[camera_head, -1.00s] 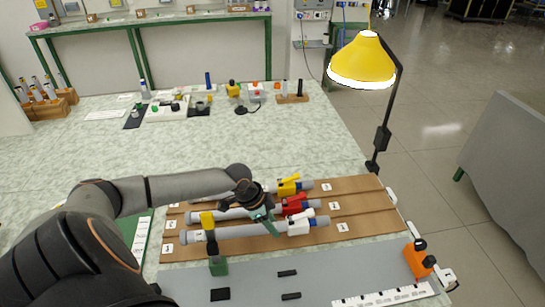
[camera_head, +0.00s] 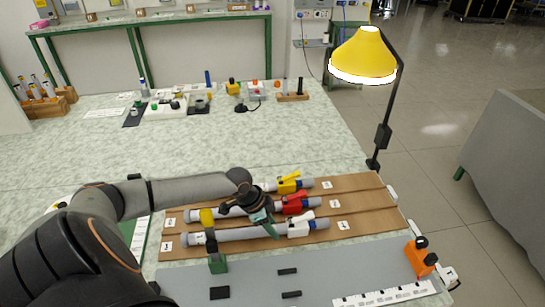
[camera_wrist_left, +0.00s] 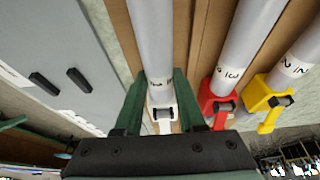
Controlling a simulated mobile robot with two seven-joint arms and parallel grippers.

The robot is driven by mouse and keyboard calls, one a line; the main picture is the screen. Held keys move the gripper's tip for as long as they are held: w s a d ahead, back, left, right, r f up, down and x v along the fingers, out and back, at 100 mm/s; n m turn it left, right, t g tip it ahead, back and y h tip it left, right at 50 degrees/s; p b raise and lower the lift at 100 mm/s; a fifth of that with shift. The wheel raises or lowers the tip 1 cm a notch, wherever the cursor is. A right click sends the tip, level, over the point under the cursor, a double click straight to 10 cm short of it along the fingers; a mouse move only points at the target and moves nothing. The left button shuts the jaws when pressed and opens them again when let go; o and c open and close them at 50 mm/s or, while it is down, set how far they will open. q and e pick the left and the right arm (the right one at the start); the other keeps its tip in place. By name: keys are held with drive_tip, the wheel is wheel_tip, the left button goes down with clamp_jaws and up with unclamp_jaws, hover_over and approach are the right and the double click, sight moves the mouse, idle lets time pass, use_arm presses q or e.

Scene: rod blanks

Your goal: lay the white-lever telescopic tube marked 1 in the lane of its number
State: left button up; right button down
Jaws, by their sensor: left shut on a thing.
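The white-lever telescopic tube (camera_head: 220,236) is grey with a white lever clamp (camera_head: 300,228). It lies along the nearest lane of the brown board (camera_head: 365,186); whether it touches the lane floor I cannot tell. My left gripper (camera_head: 268,228) is shut around this tube close to its clamp. In the left wrist view the tube (camera_wrist_left: 153,35) runs between my green fingers (camera_wrist_left: 160,112), its number band partly hidden. The red-lever tube (camera_wrist_left: 238,50), marked 3, and the yellow-lever tube (camera_wrist_left: 306,48), marked 2, lie beside it. My right gripper is out of view.
A grey mat (camera_head: 340,270) with small black pieces lies in front. An orange device (camera_head: 420,258) is at the right edge, and a yellow lamp (camera_head: 365,55) rises behind it.

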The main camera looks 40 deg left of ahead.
use_arm(q)
drive_tip(key=shift+f, duration=0.2)
drive_tip(key=o, duration=1.1)
drive_tip(key=shift+c, duration=0.2)
drive_tip(key=shift+a+r, duration=0.1)
drive_tip(key=shift+r, duration=0.05)
drive_tip(key=shift+s+a+r, duration=0.1)
drive_tip(key=shift+a+r, duration=0.05)
drive_tip(key=shift+r, duration=0.2)
drive_tip(key=p+v, duration=0.1)
drive_tip(key=v, duration=1)
drive_tip(key=shift+s+r, duration=0.2)
drive_tip(key=shift+r, duration=0.05)
drive_tip(key=shift+d, duration=0.25)
